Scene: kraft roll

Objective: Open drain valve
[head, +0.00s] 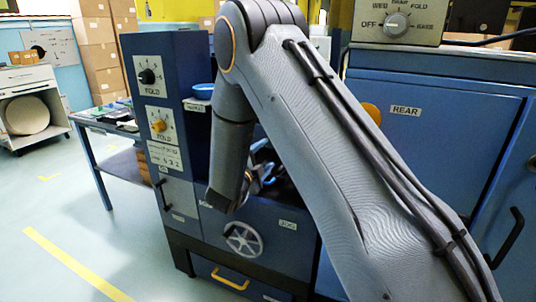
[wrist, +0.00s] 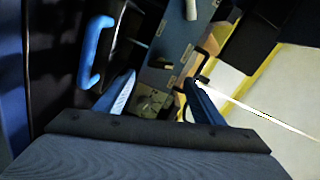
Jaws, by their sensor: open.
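No label reading drain is legible, so I cannot tell which part is the drain valve. A blue bar handle (wrist: 95,52) shows at the upper left of the wrist view, left of my gripper (wrist: 160,98) and apart from it. My gripper is open, with its two fingers spread and nothing visible between them. In the head view my gripper (head: 254,178) hangs in front of the blue machine's dark recess, partly hidden by my arm. A grey spoked handwheel (head: 243,239) by a JOG label is on the panel below it.
A blue control column (head: 176,130) with a black knob (head: 149,76) and a yellow knob (head: 158,126) stands left of my arm. A yellow drawer handle (head: 230,279) is low down. A blue REAR cabinet (head: 440,125) stands at right.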

